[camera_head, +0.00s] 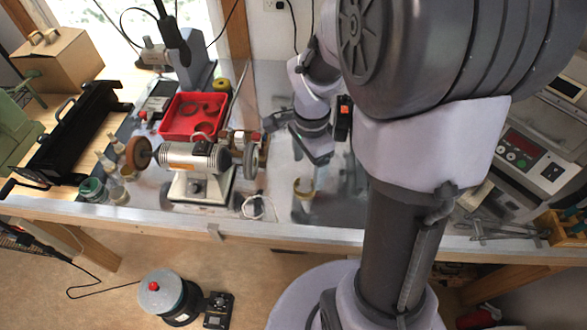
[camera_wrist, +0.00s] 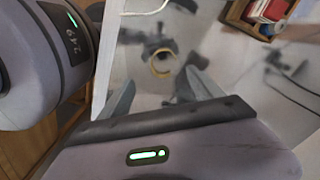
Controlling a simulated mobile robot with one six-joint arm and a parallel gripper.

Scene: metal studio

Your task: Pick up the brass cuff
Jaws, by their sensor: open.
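The brass cuff (camera_head: 304,187) is a small yellowish ring on the metal bench top, near its front edge in the head view. In the wrist view the cuff (camera_wrist: 163,63) shows as a ring with an open middle, ahead of my fingers and between their lines. My gripper (camera_wrist: 162,92) is open and empty, with one finger on each side of the picture's middle. In the head view my gripper (camera_head: 316,155) hangs just behind and above the cuff, apart from it. The exact height gap cannot be told.
A bench grinder (camera_head: 200,165) stands left of the cuff, with a pale looped cord (camera_head: 257,207) between them. A red tray (camera_head: 193,116) lies behind the grinder. A machine with a control panel (camera_head: 530,150) is at the right. The bench's front edge (camera_head: 300,233) is close to the cuff.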

